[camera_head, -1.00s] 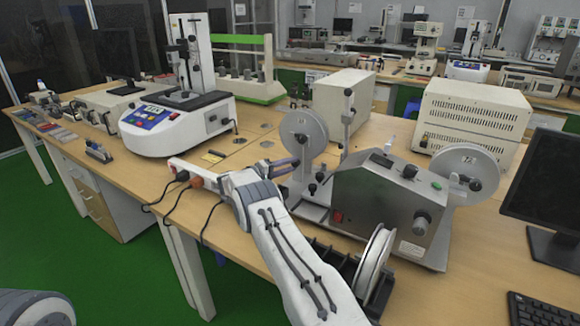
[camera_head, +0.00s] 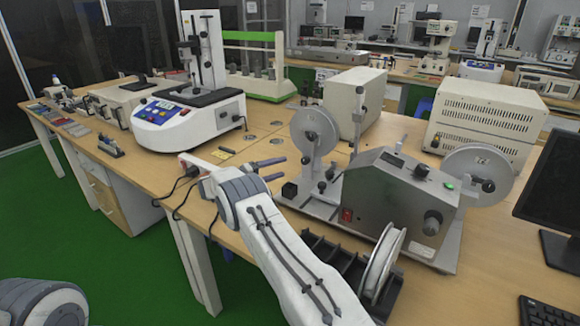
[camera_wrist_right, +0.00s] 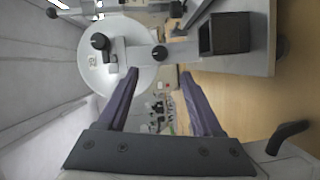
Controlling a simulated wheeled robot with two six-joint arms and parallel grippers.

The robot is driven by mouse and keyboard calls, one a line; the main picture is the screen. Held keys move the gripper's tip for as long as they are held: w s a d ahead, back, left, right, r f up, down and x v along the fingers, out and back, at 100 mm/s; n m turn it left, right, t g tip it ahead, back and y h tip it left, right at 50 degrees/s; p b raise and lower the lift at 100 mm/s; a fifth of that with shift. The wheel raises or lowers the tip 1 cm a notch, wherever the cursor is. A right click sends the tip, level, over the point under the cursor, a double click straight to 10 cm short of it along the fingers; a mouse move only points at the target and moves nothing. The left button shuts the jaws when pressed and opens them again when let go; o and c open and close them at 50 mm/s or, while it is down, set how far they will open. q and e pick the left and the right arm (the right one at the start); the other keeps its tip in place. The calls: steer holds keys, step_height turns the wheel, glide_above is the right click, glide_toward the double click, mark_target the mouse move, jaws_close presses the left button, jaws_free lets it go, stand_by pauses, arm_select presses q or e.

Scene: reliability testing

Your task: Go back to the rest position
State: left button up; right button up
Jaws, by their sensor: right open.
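My right gripper (camera_head: 277,169) is over the bench, left of the grey winding machine (camera_head: 378,205). Its two dark fingers are apart with nothing between them. In the right wrist view the open fingers (camera_wrist_right: 158,80) point toward a white reel disc (camera_wrist_right: 117,54); I cannot tell whether a finger touches it. The same reel (camera_head: 315,131) stands just right of the fingertips in the head view. Of my left arm only a rounded part shows at the lower left; its gripper is out of view.
A white tester with a blue panel (camera_head: 174,116) stands at the back left of the wooden bench (camera_head: 235,165). A loose white spool on a black rack (camera_head: 382,262) is right of my forearm. A monitor (camera_head: 552,185) is at the right. Green floor lies left.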

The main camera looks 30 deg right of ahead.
steer(key=shift+a, duration=0.9)
